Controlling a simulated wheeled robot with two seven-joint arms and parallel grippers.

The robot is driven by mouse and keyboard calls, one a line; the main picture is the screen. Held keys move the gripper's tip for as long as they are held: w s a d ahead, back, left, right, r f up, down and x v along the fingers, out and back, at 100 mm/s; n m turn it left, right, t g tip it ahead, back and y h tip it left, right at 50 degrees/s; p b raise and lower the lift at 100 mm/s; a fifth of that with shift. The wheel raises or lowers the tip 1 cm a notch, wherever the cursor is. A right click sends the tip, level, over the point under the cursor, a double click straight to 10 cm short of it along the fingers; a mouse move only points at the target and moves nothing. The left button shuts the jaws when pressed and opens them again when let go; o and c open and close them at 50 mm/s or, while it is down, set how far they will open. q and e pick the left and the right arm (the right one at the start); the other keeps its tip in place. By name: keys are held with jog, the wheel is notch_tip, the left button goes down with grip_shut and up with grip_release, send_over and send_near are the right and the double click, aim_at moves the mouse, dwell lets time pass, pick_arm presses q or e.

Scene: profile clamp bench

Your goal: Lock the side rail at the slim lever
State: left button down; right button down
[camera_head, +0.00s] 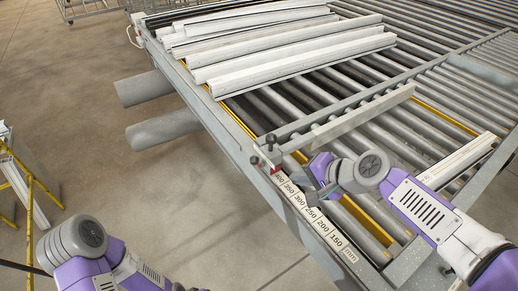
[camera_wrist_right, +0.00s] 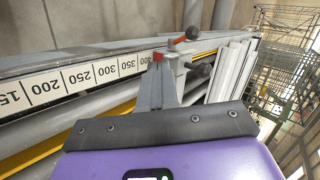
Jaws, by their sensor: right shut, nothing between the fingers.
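The side rail (camera_head: 362,118) is a pale flat bar lying across the rollers. At its near end, by the 400 mark of the scale, a clamp carries two dark-knobbed levers (camera_head: 271,140) (camera_head: 254,160) and a red part (camera_head: 276,169). The wrist view shows a lever with a red-and-dark knob (camera_wrist_right: 180,40) and a thicker dark knob (camera_wrist_right: 201,71); I cannot tell for sure which is the slim one. My right gripper (camera_head: 312,178) is shut and empty over the scale, short of the knobs; its fingers (camera_wrist_right: 157,80) point toward the clamp. My left gripper is out of view.
The white number scale (camera_head: 318,222) runs along the bench's near edge. White profiles (camera_head: 300,62) lie stacked on the rollers at the back, and another white profile (camera_head: 460,157) lies at right. Open floor (camera_head: 90,110) is on the left.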

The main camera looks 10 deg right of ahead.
jog(key=shift+s+r, duration=0.3)
jog(key=shift+r, duration=0.4)
jog(key=w+a+f+b, duration=0.1)
jog(key=w+a+f, duration=0.5)
jog(key=w, duration=0.3)
jog(key=shift+w, duration=0.4)
